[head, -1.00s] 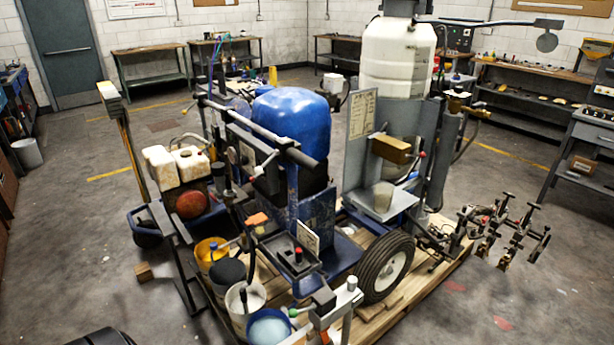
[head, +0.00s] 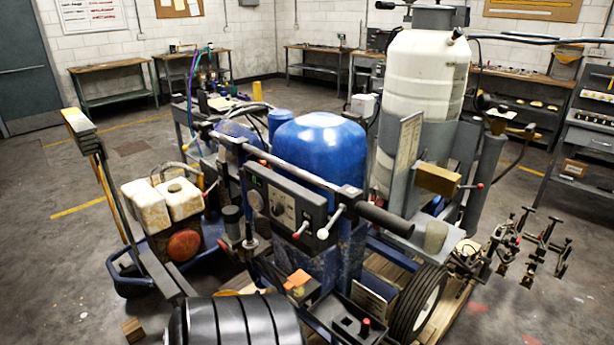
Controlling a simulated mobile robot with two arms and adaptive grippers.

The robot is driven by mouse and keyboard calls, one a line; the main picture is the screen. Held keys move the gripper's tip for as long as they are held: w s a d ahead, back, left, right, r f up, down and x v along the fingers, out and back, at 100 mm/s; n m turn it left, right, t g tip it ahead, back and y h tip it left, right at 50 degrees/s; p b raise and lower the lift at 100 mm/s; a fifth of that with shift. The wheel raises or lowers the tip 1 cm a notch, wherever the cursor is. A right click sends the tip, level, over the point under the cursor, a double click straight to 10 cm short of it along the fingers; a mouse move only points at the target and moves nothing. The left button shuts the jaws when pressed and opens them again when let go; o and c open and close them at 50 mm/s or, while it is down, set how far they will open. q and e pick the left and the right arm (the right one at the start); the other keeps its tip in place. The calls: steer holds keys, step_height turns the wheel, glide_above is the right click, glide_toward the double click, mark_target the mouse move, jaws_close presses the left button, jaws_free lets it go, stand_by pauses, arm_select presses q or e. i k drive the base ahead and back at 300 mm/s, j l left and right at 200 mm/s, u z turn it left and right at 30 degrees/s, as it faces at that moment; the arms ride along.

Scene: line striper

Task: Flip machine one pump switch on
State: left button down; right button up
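The line striper with a blue rounded cover (head: 320,148) stands in the middle of the head view. Its dark control panel (head: 284,205) faces me, below a long handlebar. The panel carries a round dial and small controls, too small to tell whether one is the pump switch or how it is set. A lever with a white ball end (head: 323,233) and one with a red ball end (head: 296,235) stick out at the panel's lower edge. A small box with a red button (head: 365,326) sits lower right. Neither of my grippers is in view.
A white tank (head: 424,95) rises behind right. A wheel (head: 418,305) stands at lower right. A dirty white twin container (head: 165,204) is at left. A black ribbed form (head: 235,322) covers the bottom edge. Floor is open at far left; workbenches line the walls.

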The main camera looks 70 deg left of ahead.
mark_target(297, 235)
steer(key=k+j, duration=0.2)
steer(key=j, duration=0.25)
steer(key=k+j+z, duration=0.1)
steer(key=j, duration=0.3)
steer(key=k+j, duration=0.25)
steer(key=j, duration=0.2)
steer(key=k+j, duration=0.2)
steer(key=j, duration=0.2)
steer(key=k+j+z, duration=0.1)
steer(key=j, duration=0.3)
steer(key=k+j, duration=0.3)
steer(key=k+j+z, duration=0.1)
steer(key=j, duration=0.4)
steer(key=k, duration=0.1)
